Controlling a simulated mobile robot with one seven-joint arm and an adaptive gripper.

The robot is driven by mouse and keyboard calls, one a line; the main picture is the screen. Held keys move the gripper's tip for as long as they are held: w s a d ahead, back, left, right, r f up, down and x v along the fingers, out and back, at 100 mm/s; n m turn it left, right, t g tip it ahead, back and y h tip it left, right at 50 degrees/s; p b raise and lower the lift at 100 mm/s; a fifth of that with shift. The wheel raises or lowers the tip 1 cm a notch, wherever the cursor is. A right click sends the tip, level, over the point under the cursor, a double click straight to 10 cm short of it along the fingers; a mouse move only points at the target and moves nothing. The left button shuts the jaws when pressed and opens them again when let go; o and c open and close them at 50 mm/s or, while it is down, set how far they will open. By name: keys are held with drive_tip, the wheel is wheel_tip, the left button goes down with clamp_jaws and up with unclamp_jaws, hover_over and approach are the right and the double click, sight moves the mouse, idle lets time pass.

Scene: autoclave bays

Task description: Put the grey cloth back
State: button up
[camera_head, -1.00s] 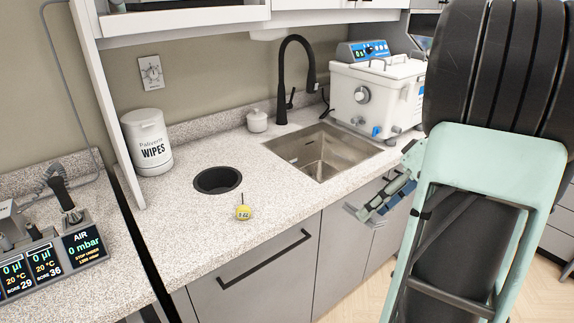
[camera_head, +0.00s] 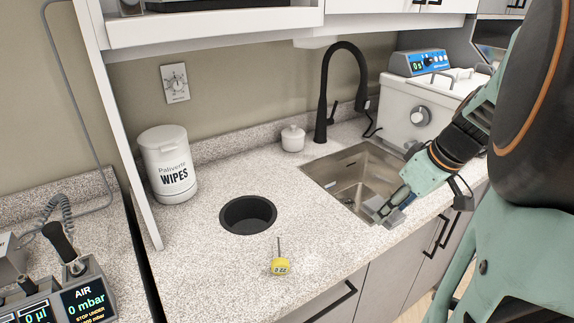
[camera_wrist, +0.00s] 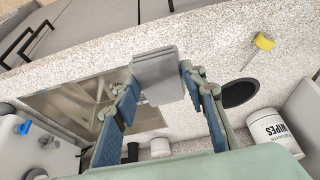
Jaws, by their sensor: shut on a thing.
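The grey cloth (camera_wrist: 158,75) is a small folded grey piece between my fingertips in the wrist view. My gripper (camera_wrist: 160,92) is shut on it, with a blue-padded finger on either side. In the head view my gripper (camera_head: 384,208) is at the front right corner of the sink (camera_head: 345,180), and the cloth (camera_head: 396,216) shows as a small grey patch at the fingertips. I cannot tell whether the cloth touches the counter or hangs above it.
A black faucet (camera_head: 322,110) stands behind the sink. A white bath unit (camera_head: 405,110) is at right.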

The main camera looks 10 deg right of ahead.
drive_tip(key=p, duration=0.1)
approach(340, 228)
drive_tip(key=shift+w+a+f, duration=0.3)
drive_tip(key=shift+w+f, duration=0.4)
drive_tip(key=shift+w, duration=0.15)
drive_tip(key=shift+w+a+f, duration=0.1)
drive_tip(key=shift+w+f, duration=0.05)
drive_tip(key=shift+f, duration=0.1)
drive_tip(key=shift+w+f, duration=0.2)
drive_tip(key=shift+f, duration=1.5)
drive_tip(key=shift+f, duration=0.15)
drive_tip(key=o, duration=1)
